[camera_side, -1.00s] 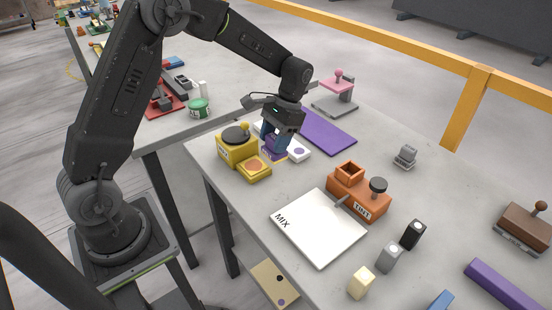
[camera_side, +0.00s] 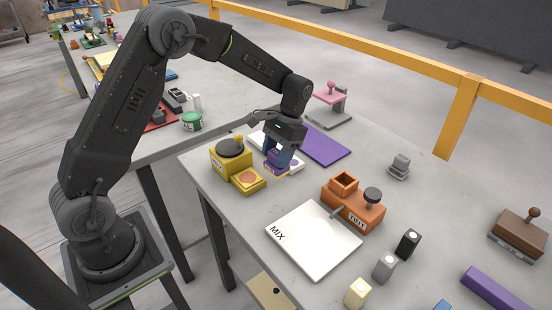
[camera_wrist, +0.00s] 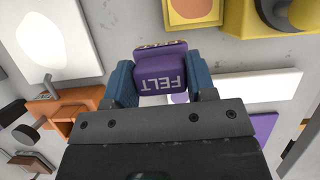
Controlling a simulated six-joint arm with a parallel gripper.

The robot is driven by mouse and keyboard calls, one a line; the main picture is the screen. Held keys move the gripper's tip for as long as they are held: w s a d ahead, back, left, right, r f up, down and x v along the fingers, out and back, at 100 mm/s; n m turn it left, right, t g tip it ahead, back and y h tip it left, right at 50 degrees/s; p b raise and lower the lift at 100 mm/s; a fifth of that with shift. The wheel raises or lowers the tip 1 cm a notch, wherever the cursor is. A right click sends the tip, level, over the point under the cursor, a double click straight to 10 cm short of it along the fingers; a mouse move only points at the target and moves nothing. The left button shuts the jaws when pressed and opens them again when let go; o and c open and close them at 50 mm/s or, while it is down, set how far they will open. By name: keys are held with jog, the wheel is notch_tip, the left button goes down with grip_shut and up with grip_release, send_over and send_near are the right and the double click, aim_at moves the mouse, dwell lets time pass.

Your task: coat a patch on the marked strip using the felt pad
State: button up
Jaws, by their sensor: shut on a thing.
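My gripper (camera_side: 279,150) is shut on the purple felt pad (camera_side: 277,161), low over the slab's left part. In the wrist view the blue fingers of my gripper (camera_wrist: 163,80) hold the pad (camera_wrist: 160,73) from both sides, and its FELT lettering shows upside down. A white strip (camera_side: 259,139) lies under and behind the gripper, partly hidden. In the wrist view the strip (camera_wrist: 262,88) emerges to the right, with part of a purple spot (camera_wrist: 180,98) beside the pad. I cannot tell whether the pad touches the strip.
A yellow block with a dark round top (camera_side: 230,150) and a yellow tray with an orange disc (camera_side: 248,179) stand close left. A purple mat (camera_side: 324,145) lies behind. The white MIX board (camera_side: 313,240) and orange holder (camera_side: 352,205) are nearer the front.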

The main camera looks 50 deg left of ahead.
jog(key=w+a+r+n+h, duration=0.1)
jog(key=w+a+r+n, duration=0.15)
jog(key=a, duration=0.35)
jog(key=w+a+r+n+t+h, duration=0.1)
jog(key=w+a+n, duration=0.2)
jog(key=a, duration=0.3)
jog(key=w+a+r+n+h, duration=0.1)
jog(key=w+a+r+n, duration=0.15)
jog(key=a, duration=0.35)
jog(key=shift+n, duration=0.4)
jog(key=shift+s+a+f, duration=0.1)
jog(key=shift+f, duration=1.85)
jog(key=shift+s+f, duration=0.1)
jog(key=shift+f, duration=1.8)
jog(key=shift+d+f, duration=0.25)
jog(key=shift+c, duration=0.4)
jog(key=shift+d+f, duration=0.15)
jog(key=shift+d, duration=7.35)
jog(key=shift+a, duration=7.8)
jog(key=shift+r, duration=4.1)
